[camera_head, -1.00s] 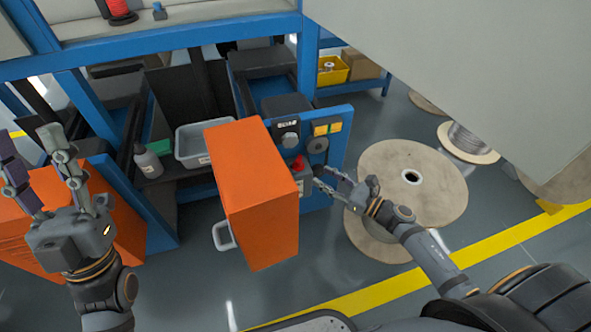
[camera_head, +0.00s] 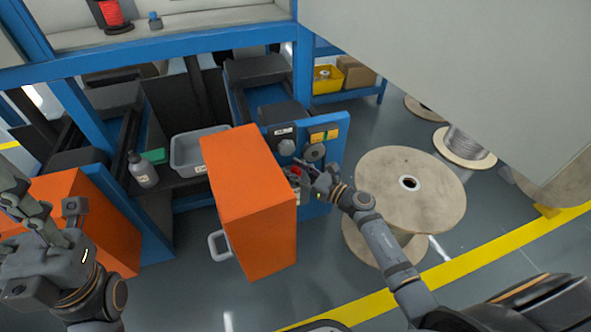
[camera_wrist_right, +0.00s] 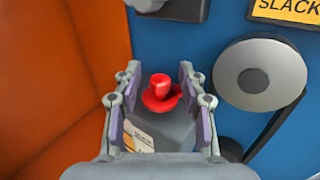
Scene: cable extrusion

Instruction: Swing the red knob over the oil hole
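The red knob (camera_wrist_right: 160,93) sits on top of a grey housing (camera_wrist_right: 155,135) with a label, in the right wrist view. In the head view the red knob (camera_head: 295,171) shows small beside the orange door. My right gripper (camera_wrist_right: 160,85) is open, with one finger on each side of the knob and visible gaps to it. In the head view my right gripper (camera_head: 305,172) reaches the knob from the right. The oil hole cannot be made out; the knob or my gripper may hide it. My left gripper (camera_head: 25,205) is open and empty at the left edge.
The open orange door (camera_head: 250,185) stands close left of the right gripper. A blue panel (camera_wrist_right: 215,50) with a grey pulley (camera_wrist_right: 258,76) lies behind and right. A large wooden spool (camera_head: 410,200) stands right, near my right arm.

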